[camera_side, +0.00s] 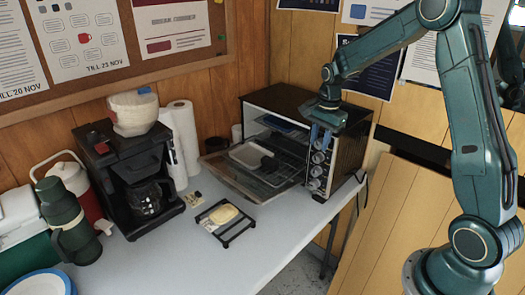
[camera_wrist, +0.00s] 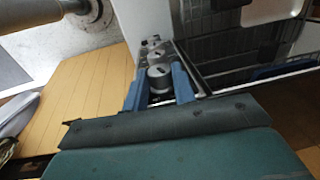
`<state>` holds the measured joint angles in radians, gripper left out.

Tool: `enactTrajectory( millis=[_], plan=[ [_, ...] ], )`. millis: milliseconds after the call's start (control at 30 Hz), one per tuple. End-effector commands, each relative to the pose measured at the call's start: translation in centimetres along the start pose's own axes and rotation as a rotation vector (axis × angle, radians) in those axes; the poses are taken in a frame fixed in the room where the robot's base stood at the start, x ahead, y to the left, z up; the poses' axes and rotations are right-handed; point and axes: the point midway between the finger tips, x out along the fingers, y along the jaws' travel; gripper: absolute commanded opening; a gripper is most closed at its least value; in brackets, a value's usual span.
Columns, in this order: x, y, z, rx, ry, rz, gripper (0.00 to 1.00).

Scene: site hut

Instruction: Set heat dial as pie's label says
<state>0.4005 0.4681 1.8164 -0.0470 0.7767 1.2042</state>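The toaster oven (camera_side: 350,150) stands at the back right of the table with its door open. Several heat and other dials run down its front panel, including one dial (camera_side: 318,157) below my gripper; their settings are too small to read. My gripper (camera_side: 321,132) is at the top of this panel. In the wrist view, its blue fingers (camera_wrist: 158,88) are spread on either side of a grey dial (camera_wrist: 160,76), with a gap visible at the left.
The oven's open door (camera_side: 235,180) juts over the table, with a light tray (camera_side: 250,155) at the opening. A coffee maker (camera_side: 130,175), paper rolls (camera_side: 185,130) and a green flask (camera_side: 68,225) stand at left. The table's front middle is clear.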

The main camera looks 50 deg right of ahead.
Motion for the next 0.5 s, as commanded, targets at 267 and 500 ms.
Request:
enactTrajectory(
  millis=[267, 500],
  plan=[
    [-0.05, 0.06, -0.01, 0.001, 0.000, -0.006, 0.04],
    [-0.09, 0.19, -0.04, 0.002, 0.000, -0.053, 0.04]
  ],
)
